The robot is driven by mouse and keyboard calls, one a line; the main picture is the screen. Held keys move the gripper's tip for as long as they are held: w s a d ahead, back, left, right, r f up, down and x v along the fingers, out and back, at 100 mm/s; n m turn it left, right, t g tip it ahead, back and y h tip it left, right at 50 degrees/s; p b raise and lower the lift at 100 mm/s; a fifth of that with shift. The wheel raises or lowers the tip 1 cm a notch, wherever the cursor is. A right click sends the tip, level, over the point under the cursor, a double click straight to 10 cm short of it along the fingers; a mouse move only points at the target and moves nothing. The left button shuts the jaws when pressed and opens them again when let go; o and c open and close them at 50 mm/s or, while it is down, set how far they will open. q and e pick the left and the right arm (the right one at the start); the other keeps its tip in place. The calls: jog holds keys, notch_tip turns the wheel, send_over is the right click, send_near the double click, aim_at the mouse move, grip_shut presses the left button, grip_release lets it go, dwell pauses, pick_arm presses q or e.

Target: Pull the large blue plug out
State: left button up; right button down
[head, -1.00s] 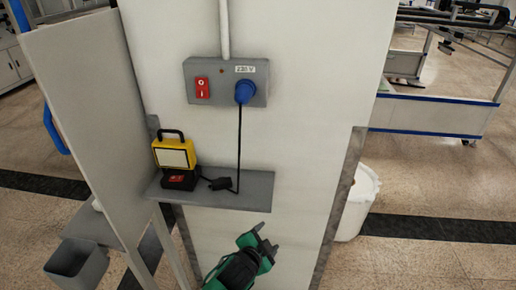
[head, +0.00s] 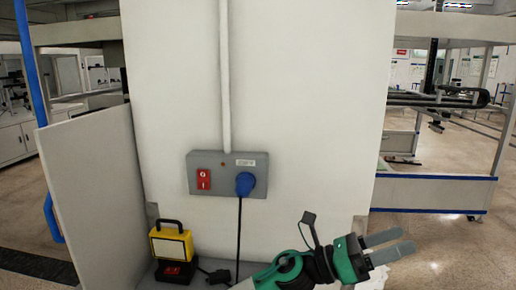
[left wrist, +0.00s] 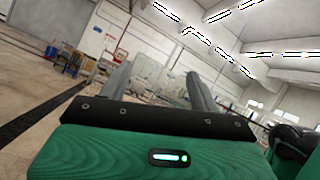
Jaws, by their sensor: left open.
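The large blue plug (head: 245,184) sits in the right part of a grey socket box (head: 226,188) on the white pillar. A dark cable hangs from it down to the shelf. My left gripper (head: 386,245) is green and black with grey fingers. It is open and empty, to the right of and below the plug, with its fingers pointing right, away from the plug. In the left wrist view the two fingers (left wrist: 160,85) stand apart with nothing between them, and neither plug nor box shows. My right gripper is not in view.
A red switch (head: 204,179) is on the box's left part. A yellow work lamp (head: 171,246) stands on the shelf below. A grey panel (head: 92,195) juts out at left. A conduit (head: 225,80) runs up the pillar. Room is free before the box.

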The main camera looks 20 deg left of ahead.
pick_arm(q)
jog(key=s+d+r+m+g+y, duration=0.1)
jog(key=s+d+m+g+y, duration=0.15)
jog(key=m+g, duration=0.5)
jog(key=m+t+y, duration=0.7)
jog(key=m+y, duration=0.8)
jog(key=y, duration=1)
send_near(245, 183)
jog(key=shift+p+x, duration=1.75)
jog(key=shift+x, duration=3.25)
jog(key=shift+c, duration=0.4)
